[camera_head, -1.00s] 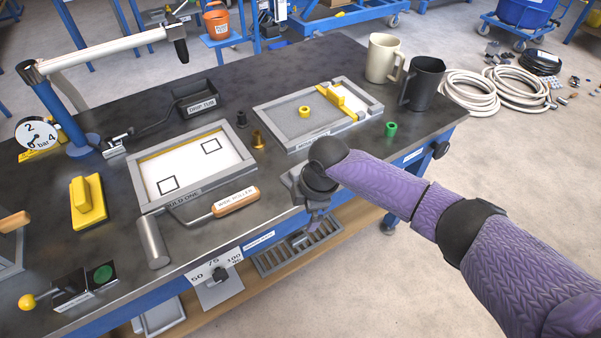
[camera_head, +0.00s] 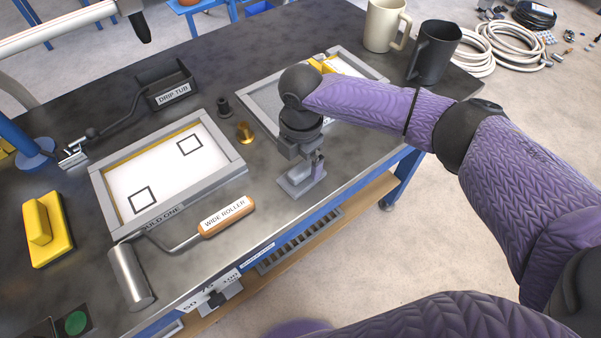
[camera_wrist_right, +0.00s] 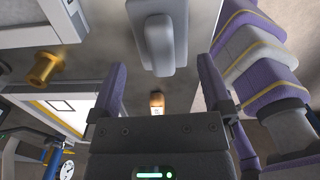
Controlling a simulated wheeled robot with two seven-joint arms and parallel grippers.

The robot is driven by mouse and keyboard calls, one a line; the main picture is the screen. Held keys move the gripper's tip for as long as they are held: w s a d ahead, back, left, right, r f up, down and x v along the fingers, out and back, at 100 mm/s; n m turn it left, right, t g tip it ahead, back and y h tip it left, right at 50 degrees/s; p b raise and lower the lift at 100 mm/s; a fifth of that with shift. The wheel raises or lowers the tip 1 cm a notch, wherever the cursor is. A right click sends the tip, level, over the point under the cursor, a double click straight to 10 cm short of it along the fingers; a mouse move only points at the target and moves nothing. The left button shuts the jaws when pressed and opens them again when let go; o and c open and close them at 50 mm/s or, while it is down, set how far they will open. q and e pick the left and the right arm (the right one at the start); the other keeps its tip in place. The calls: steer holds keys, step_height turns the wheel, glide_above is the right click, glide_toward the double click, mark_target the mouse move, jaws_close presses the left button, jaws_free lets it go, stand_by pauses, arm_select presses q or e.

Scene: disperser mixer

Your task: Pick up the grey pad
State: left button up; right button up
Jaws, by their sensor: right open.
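The grey pad (camera_head: 290,188), a flat block with a raised grip, lies on the dark bench near its front edge. It also shows at the top of the right wrist view (camera_wrist_right: 157,40). My right gripper (camera_head: 308,165) is right above the pad in the head view and partly covers it. In the right wrist view its two fingers (camera_wrist_right: 160,65) are apart, with nothing between them, and the pad's grip lies beyond the tips, roughly in line with the gap. I cannot tell any contact. My left gripper is not in view.
Left of the pad are the wide roller (camera_head: 226,217) and a framed white mould (camera_head: 174,202). A brass piece (camera_head: 245,132) stands behind. My right arm partly hides a second frame (camera_head: 264,105). A yellow pad (camera_head: 48,232) lies far left; two mugs (camera_head: 432,52) stand at back right.

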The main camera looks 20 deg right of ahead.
mark_target(302, 167)
step_height(302, 167, down, 4)
steer(key=shift+s+r+b, duration=0.1)
steer(key=shift+s+b, duration=0.05)
steer(key=shift+b, duration=0.6)
steer(key=shift+f, duration=0.3)
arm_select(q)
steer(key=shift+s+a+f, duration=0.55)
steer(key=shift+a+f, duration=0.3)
arm_select(e)
steer(key=shift+r, duration=0.15)
steer(key=shift+c, duration=0.3)
steer(key=c, duration=0.9)
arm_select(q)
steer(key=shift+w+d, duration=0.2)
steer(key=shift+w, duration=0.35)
arm_select(e)
step_height(302, 167, up, 9)
steer(key=p, duration=0.4)
steer(key=shift+r, duration=0.15)
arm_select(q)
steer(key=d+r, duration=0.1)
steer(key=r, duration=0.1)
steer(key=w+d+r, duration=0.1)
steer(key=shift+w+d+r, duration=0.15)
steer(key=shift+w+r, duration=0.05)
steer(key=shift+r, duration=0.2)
arm_select(e)
steer(key=shift+r, duration=0.4)
